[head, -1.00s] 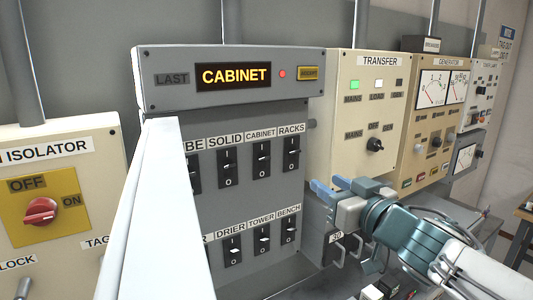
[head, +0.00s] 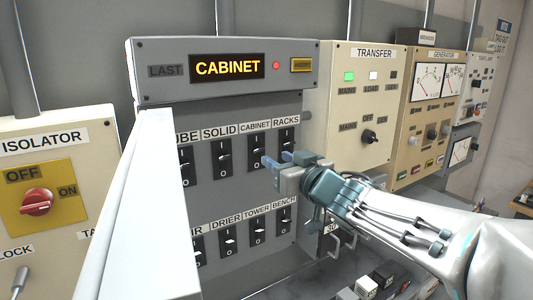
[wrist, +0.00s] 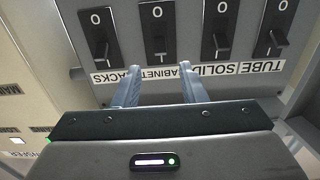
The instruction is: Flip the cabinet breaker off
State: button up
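The cabinet breaker (head: 254,151) is a black rocker switch under the CABINET label in the upper row of the grey breaker panel (head: 215,190). It also shows in the upside-down wrist view (wrist: 158,30), with its O mark at the top of that picture. Its exact lever position is hard to tell. My gripper (head: 276,160) is in front of the panel, close to the cabinet and RACKS breakers. In the wrist view its two fingers (wrist: 160,82) are apart with nothing between them, lined up with the cabinet breaker. I cannot tell contact.
The RACKS breaker (wrist: 98,38) and SOLID breaker (wrist: 218,30) flank it closely. A lower row holds the TOWER breaker (head: 257,228) and others. A lit CABINET display (head: 227,66) sits above. The transfer panel (head: 350,150) is at right. A white upright panel (head: 140,220) stands at left.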

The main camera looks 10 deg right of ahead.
aim_at(263, 150)
jog(key=shift+p+x, duration=0.35)
jog(key=shift+x, duration=2.6)
grip_shut()
